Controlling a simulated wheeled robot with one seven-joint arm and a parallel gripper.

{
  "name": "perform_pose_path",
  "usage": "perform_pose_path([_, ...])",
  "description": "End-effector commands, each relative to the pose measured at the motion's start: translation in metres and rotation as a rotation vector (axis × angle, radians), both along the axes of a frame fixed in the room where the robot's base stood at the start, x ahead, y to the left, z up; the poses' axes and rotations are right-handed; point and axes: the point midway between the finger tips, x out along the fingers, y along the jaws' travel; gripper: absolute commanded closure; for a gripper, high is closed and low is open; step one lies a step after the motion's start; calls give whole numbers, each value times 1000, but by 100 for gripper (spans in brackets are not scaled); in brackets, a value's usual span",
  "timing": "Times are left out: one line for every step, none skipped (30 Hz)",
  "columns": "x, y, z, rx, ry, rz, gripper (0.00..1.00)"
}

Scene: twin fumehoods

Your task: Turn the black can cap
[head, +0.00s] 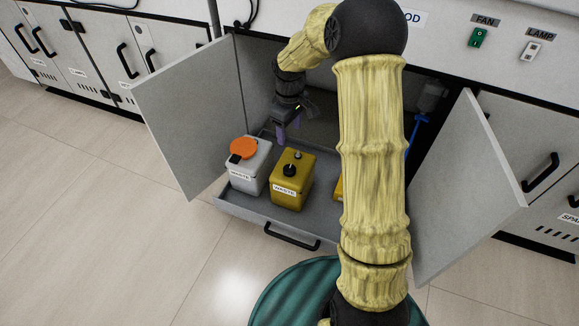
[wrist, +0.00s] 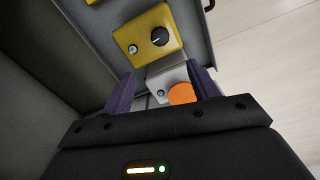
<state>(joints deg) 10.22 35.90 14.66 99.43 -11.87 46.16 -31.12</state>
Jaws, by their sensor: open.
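A yellow can (head: 282,197) labelled "WASTE" stands in the pulled-out grey drawer of the open cabinet. Its black cap (head: 289,170) is on top, with a small grey fitting behind it. In the wrist view, the yellow can (wrist: 139,42) is at the top, with the black cap (wrist: 159,37) bearing a white mark. My gripper (head: 288,131) has purple fingers and is behind and above the cans, apart from the black cap. In the wrist view, my gripper (wrist: 162,85) is open, with nothing held between its fingers.
A white can (head: 243,180) with an orange cap (head: 243,149) stands left of the yellow can. Another yellow container (head: 338,188) is mostly hidden behind my arm. Open cabinet doors flank the drawer, the left door (head: 185,110) and the right door (head: 468,190).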

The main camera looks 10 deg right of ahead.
Motion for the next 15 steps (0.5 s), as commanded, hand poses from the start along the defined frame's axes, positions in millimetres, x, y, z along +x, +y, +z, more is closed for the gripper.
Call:
perform_pose_path([0, 0, -7, -1, 2, 0, 40])
perform_pose_path([0, 0, -10, -1, 2, 0, 40])
perform_pose_path([-1, 0, -15, 0, 3, 0, 40])
perform_pose_path([-1, 0, -20, 0, 3, 0, 40])
perform_pose_path([-1, 0, -24, -1, 2, 0, 40])
perform_pose_path([-1, 0, -31, -1, 2, 0, 40])
perform_pose_path([-1, 0, -37, -1, 2, 0, 40])
perform_pose_path([-1, 0, -42, -1, 2, 0, 40])
perform_pose_path([-1, 0, -50, 0, 4, 0, 40])
perform_pose_path([-1, 0, -55, 0, 4, 0, 40])
perform_pose_path([-1, 0, -60, 0, 3, 0, 40])
perform_pose_path([-1, 0, -67, -1, 2, 0, 40])
perform_pose_path([-1, 0, -72, 0, 1, 0, 40])
perform_pose_path([-1, 0, -77, 0, 1, 0, 40])
perform_pose_path([-1, 0, -83, 0, 3, 0, 40])
